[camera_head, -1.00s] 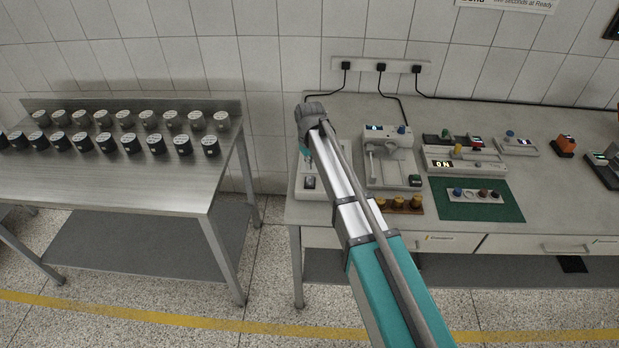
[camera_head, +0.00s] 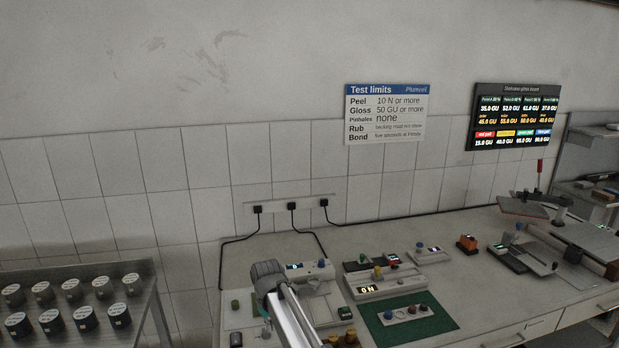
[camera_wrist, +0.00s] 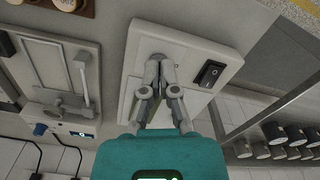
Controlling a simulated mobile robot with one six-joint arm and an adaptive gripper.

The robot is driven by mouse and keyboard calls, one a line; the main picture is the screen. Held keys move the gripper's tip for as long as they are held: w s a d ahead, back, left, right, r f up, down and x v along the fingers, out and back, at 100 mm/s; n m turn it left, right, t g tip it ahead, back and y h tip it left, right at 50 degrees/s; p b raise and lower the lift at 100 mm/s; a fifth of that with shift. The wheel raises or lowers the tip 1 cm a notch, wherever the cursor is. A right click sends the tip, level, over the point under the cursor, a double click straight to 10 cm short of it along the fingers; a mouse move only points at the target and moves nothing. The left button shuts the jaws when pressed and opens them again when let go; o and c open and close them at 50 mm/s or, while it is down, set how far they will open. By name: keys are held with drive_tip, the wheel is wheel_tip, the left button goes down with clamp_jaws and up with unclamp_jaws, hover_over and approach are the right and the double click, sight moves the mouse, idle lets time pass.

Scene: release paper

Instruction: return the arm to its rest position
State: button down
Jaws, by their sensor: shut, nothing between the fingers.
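My gripper (camera_wrist: 158,88) shows in the wrist view, its two grey fingers drawn together with nothing between them. It is over a pale flat device with a black rocker switch (camera_wrist: 211,73); I cannot tell whether the fingertips touch it. In the head view my arm rises from the bottom edge, with its wrist joint over the bench's left end. The gripper is mostly hidden behind the arm there.
Several black-sided pots (camera_head: 52,321) stand on the steel table at left. A limits sign (camera_head: 388,114) and a display board (camera_head: 515,117) hang on the wall.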

drive_tip(key=s+d+m, duration=0.2)
drive_tip(key=s+d, duration=0.3)
drive_tip(key=d, duration=0.4)
drive_tip(key=s+d+m, duration=0.2)
drive_tip(key=s+d, duration=0.3)
drive_tip(key=d, duration=0.5)
drive_tip(key=s+d+m, duration=0.2)
drive_tip(key=s+d, duration=0.3)
drive_tip(key=d, duration=0.4)
drive_tip(key=shift+s+d+m, duration=0.3)
drive_tip(key=shift+d, duration=0.05)
